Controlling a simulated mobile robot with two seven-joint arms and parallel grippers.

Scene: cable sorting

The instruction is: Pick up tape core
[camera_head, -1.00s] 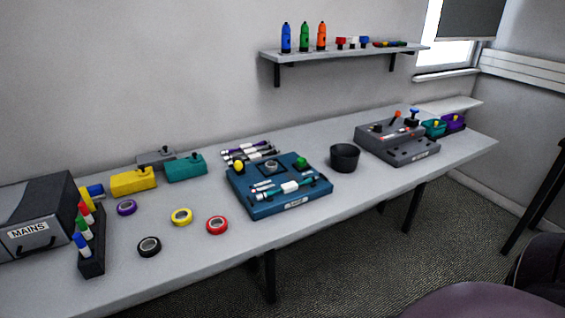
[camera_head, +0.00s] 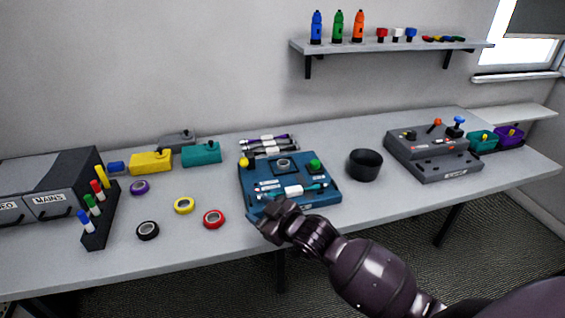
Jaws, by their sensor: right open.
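A grey ring (camera_head: 283,163), which looks like a tape core, sits at the back middle of the blue board (camera_head: 327,199) on the long table. Several tape rolls lie to the left of the board: a red one (camera_head: 214,219), a yellow one (camera_head: 184,205), a purple one (camera_head: 139,187) and a black one (camera_head: 147,230). My right gripper (camera_head: 265,213) is open at the front left corner of the blue board and hides part of its front edge. It appears empty, to the right of the red roll. My left gripper is not in view.
A black cup (camera_head: 364,165) stands right of the board, and a grey device (camera_head: 432,153) beyond it. A marker rack (camera_head: 101,217) and dark drawer units (camera_head: 52,187) stand at the left. A wall shelf (camera_head: 391,46) holds bottles. Bare table (camera_head: 190,255) lies in front of the rolls.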

